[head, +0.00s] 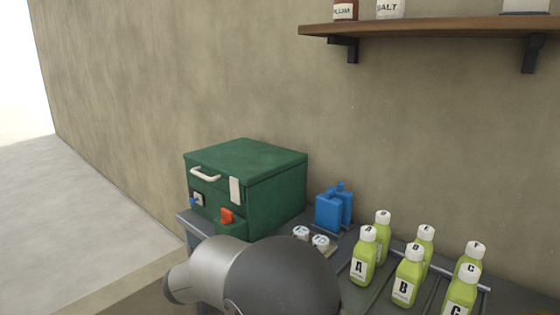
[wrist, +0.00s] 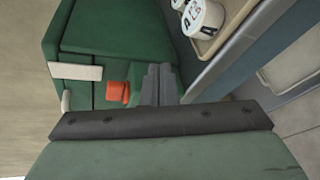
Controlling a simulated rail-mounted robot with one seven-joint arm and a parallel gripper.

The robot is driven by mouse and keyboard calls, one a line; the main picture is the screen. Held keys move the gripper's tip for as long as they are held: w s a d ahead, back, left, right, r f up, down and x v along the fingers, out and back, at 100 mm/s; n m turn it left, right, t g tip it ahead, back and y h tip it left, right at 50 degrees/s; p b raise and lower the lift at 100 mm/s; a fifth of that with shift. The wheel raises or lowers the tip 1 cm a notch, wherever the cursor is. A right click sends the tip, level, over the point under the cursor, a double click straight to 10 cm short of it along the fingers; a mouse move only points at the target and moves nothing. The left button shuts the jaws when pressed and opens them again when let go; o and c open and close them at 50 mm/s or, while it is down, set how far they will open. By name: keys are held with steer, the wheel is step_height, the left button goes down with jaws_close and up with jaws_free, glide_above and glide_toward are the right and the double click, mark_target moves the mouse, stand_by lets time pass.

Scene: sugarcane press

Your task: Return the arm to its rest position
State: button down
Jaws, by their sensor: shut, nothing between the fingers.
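My gripper (wrist: 158,85) shows in the wrist view as two grey fingers, closed together and empty. They point toward the front of the green press (wrist: 115,30), close to its orange switch (wrist: 119,92). I cannot tell whether they touch it. The press also stands on the bench in the head view (head: 250,165), with its lid down, a white handle (head: 205,174) and the orange switch (head: 226,215) on its front. My rounded grey arm fills the bottom middle of the head view. The fingers are hidden there.
Lidded cups (head: 320,242) stand right of the press, in front of blue containers (head: 330,210). Several lettered green bottles (head: 408,280) stand at the right. The bench edge (head: 182,222) is at the left. A wooden shelf (head: 430,29) with jars hangs above right.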

steer(key=s+d+r+m+g+p, duration=0.25)
steer(key=s+d, duration=0.25)
steer(key=d, duration=0.3)
steer(key=s+d+r+m+g+h+p, duration=0.1)
steer(key=s+d+r+m+g+p, duration=0.15)
steer(key=s+d+m+g, duration=0.4)
steer(key=s+d+r+g+p, duration=0.1)
steer(key=s+d+r+p, duration=0.2)
steer(key=d, duration=0.6)
steer(key=s+r+m+g+y+p, duration=0.1)
steer(key=s+m+y+p, duration=0.2)
steer(key=s, duration=0.7)
steer(key=s+d+r+m+g+y+p, duration=0.1)
steer(key=s+m, duration=0.4)
steer(key=s, duration=0.5)
steer(key=g+y+p, duration=0.1)
steer(key=y+p, duration=0.1)
steer(key=shift+d+y+p, duration=0.25)
steer(key=shift+y+p, duration=0.05)
steer(key=shift+y, duration=0.1)
